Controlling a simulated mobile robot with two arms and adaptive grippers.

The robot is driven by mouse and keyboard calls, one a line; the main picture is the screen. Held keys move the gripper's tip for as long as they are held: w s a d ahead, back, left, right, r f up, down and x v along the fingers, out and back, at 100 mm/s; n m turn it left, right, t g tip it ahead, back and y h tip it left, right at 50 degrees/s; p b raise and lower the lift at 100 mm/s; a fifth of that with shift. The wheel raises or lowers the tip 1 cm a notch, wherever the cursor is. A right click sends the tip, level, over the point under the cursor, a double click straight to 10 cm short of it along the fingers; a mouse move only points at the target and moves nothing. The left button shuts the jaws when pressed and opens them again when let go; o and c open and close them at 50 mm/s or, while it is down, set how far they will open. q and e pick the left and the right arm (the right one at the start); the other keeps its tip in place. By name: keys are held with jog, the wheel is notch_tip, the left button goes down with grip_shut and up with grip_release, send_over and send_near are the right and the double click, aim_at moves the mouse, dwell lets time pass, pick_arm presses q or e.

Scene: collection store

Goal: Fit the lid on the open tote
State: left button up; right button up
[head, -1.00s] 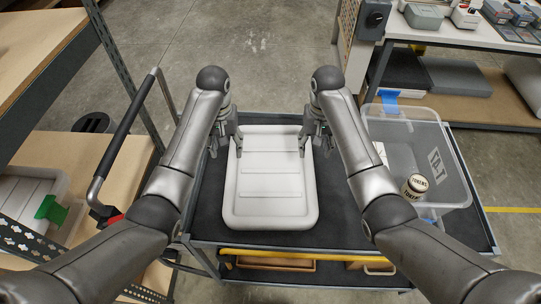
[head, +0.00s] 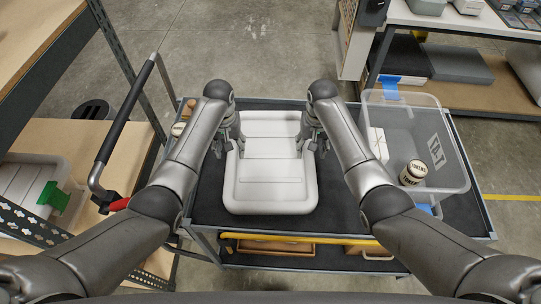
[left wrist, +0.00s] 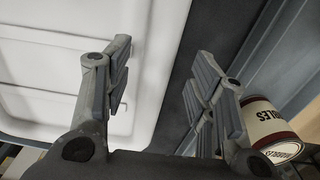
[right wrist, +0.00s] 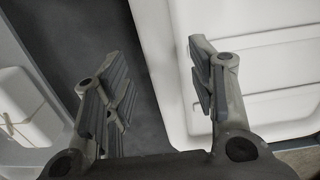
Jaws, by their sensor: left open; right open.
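The white lid (head: 270,190) lies flat on the dark cart top. The open clear tote (head: 440,155), labelled TA-T, stands to its right. My left gripper (head: 233,147) is open at the lid's left edge; in the left wrist view (left wrist: 160,75) one finger is over the lid (left wrist: 45,60) and the other beyond its rim. My right gripper (head: 306,145) is open at the right edge; in the right wrist view (right wrist: 158,75) its fingers likewise lie either side of the rim. Neither visibly clamps the lid. The arms hide parts of the lid's sides.
The tote holds a TOKENS tin (head: 413,172) and a white box (head: 378,143). A labelled tin (left wrist: 268,125) stands left of the lid. A cart handle (head: 125,110) and shelving are at left. A bench (head: 470,35) stands behind right.

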pick_arm(q)
jog(key=shift+w+f, duration=0.1)
jog(key=shift+f, duration=1.1)
pick_arm(e)
jog(key=shift+w+f, duration=0.1)
jog(key=shift+f, duration=1.1)
pick_arm(q)
jog(key=shift+c, duration=0.4)
pick_arm(e)
jog(key=shift+c, duration=0.4)
pick_arm(q)
grip_shut()
pick_arm(e)
jog(key=shift+r, duration=0.1)
grip_shut()
